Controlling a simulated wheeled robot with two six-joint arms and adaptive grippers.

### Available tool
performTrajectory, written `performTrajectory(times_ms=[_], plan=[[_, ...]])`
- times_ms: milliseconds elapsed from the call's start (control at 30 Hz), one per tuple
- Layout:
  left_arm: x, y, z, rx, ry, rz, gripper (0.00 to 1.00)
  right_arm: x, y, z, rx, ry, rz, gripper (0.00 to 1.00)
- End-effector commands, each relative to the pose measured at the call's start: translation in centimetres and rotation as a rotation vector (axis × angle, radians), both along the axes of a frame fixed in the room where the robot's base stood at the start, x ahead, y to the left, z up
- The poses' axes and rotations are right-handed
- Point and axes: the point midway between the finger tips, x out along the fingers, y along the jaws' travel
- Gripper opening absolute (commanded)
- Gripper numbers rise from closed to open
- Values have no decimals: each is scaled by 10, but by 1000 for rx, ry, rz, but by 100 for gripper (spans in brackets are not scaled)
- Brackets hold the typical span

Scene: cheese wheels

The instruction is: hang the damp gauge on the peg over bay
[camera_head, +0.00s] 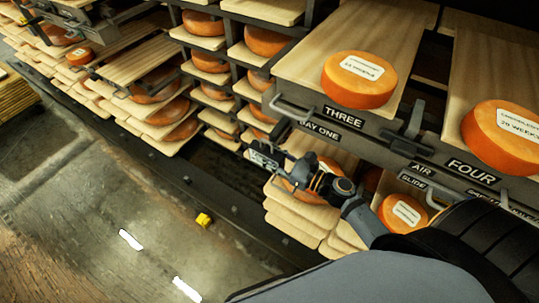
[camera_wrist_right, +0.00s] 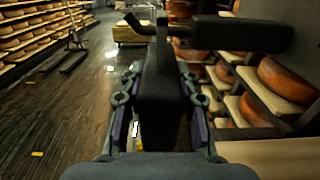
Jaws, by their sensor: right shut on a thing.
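My right gripper (camera_head: 268,158) reaches in from the right, in front of the lower bay under the "BAY ONE" label (camera_head: 318,131). In the wrist view its two fingers (camera_wrist_right: 160,115) are closed on the sides of a dark, narrow, upright thing, which looks like the damp gauge (camera_wrist_right: 158,75) seen from behind. Its face is not visible there. A dark bar (camera_wrist_right: 240,35) crosses near its top, with a thin upturned end at the left. I cannot tell whether this bar is the peg or part of the gauge, or whether they touch. My left gripper is not in view.
Boards with orange cheese wheels (camera_head: 359,80) fill the racks. A dark upright bracket (camera_head: 413,120) and metal handles (camera_head: 294,110) stick out along the rack front. A small yellow object (camera_head: 203,220) lies on the floor. The floor left of the rack is mostly clear.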

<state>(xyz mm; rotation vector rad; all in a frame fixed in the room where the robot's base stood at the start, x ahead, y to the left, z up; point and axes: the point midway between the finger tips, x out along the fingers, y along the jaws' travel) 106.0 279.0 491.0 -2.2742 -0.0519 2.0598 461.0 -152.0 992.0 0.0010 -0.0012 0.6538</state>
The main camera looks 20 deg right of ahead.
Motion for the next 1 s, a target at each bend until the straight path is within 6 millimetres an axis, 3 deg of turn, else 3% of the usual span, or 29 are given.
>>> performTrajectory(times_ms=[233, 267, 433, 767, 1000], plan=[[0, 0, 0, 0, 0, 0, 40, 0, 0, 1, 1, -1, 0, 0], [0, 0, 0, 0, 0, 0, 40, 0, 0, 1, 1, -1, 0, 34], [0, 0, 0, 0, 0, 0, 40, 0, 0, 0, 1, -1, 0, 57], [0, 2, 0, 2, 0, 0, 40, -1, -1, -1, -1, 0, 0, 58], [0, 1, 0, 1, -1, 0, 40, -25, -18, -2, -4, 5, 4, 58]])
